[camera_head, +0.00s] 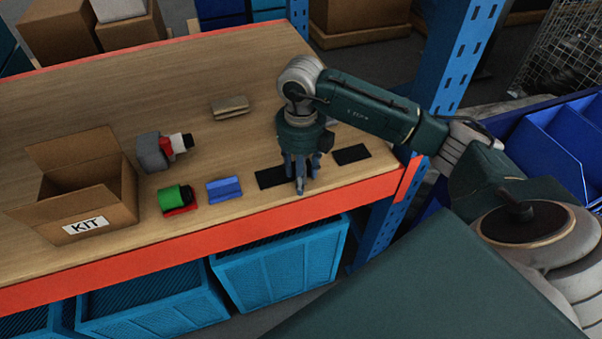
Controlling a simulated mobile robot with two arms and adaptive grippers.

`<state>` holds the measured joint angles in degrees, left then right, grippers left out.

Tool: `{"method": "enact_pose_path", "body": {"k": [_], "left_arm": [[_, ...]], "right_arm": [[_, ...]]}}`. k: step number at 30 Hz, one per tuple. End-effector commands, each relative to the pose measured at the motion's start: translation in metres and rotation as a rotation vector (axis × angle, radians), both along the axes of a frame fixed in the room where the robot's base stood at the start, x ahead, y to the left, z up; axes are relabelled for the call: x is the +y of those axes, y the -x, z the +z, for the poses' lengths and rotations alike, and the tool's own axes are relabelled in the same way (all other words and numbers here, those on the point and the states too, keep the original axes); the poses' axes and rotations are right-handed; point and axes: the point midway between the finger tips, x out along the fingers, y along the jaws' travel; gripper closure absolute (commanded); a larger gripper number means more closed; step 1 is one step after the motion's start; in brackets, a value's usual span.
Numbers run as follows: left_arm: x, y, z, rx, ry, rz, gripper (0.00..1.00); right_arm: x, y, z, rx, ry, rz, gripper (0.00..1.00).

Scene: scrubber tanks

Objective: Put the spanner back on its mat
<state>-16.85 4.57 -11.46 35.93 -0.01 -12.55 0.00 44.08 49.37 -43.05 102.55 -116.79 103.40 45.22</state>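My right gripper (301,184) points straight down over the front right part of the workbench. Its fingers are at a black mat (269,178), low over it or touching it. Whether the fingers are apart or closed on something is too small to tell. A second black mat (351,154) lies bare to the right of the gripper. I cannot make out a spanner; the fingers may hide it. My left gripper is not in view.
On the wooden bench (90,95) stand an open cardboard KIT box (108,204), a grey and red part (152,153), a green and red part (176,199), a blue block (224,189) and a tan block (230,107). A blue rack post (455,60) rises at the right.

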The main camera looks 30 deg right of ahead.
Motion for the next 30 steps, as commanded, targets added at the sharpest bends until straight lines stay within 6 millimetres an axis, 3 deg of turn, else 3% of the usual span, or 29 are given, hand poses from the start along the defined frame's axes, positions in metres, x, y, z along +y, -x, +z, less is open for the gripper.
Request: {"method": "enact_pose_path", "body": {"k": [5, 8, 16, 21, 30], "left_arm": [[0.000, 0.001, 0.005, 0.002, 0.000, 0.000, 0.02], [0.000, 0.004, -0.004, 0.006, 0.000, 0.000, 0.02], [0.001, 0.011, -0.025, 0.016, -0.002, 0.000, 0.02], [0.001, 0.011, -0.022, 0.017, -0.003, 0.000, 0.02], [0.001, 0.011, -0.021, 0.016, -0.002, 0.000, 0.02]], "right_arm": [[0.000, 0.000, 0.006, 0.000, 0.000, 0.000, 0.57], [0.000, -0.002, 0.014, -0.005, -0.001, 0.000, 0.57], [0.001, -0.001, 0.074, -0.008, -0.001, 0.001, 0.57], [0.000, 0.000, 0.106, -0.005, 0.002, -0.001, 0.57], [0.001, 0.001, 0.124, 0.000, 0.000, 0.000, 0.57]]}}
